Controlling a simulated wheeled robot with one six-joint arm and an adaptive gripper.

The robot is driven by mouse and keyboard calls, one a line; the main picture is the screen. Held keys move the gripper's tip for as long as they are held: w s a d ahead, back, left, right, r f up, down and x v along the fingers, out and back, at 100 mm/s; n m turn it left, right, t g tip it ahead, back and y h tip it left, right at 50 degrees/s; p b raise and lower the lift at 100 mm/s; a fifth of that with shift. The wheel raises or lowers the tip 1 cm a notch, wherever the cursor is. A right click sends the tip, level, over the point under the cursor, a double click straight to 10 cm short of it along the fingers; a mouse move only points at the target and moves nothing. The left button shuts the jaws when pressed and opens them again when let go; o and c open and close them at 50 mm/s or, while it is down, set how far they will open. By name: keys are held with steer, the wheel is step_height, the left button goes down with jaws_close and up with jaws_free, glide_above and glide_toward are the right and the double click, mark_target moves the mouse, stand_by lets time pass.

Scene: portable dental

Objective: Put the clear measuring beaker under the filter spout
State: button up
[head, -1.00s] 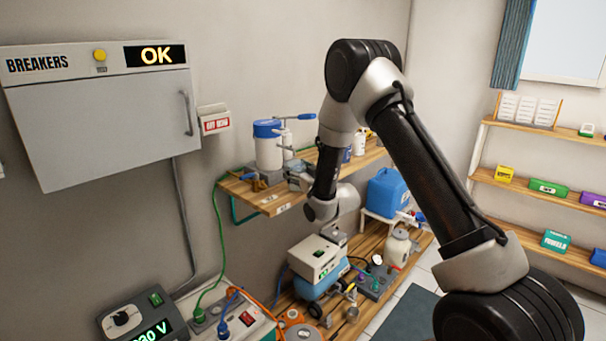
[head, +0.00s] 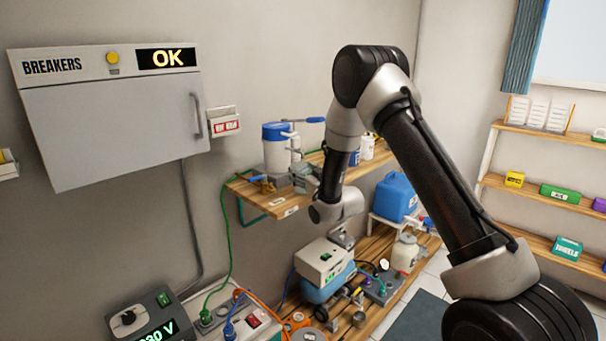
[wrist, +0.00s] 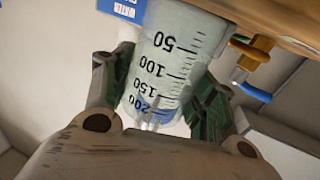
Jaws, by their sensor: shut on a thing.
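My gripper (head: 306,178) is at the wooden wall shelf, beside the white container with a blue lid (head: 276,153). In the wrist view my gripper (wrist: 158,100) is shut on the clear measuring beaker (wrist: 175,55), with one finger on each side. Black marks from 50 to 200 show on the beaker's wall. In the head view I cannot make out the beaker clearly at the gripper. A brass tap with a blue handle (wrist: 252,62) is to the right of the beaker in the wrist view, apart from it. I cannot tell which part is the filter spout.
The wooden shelf (head: 262,203) carries several bottles behind my arm. A breaker box (head: 120,125) hangs on the wall at left.

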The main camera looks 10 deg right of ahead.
steer(key=shift+f, duration=0.4)
steer(key=o, duration=1)
steer(key=shift+c, duration=0.2)
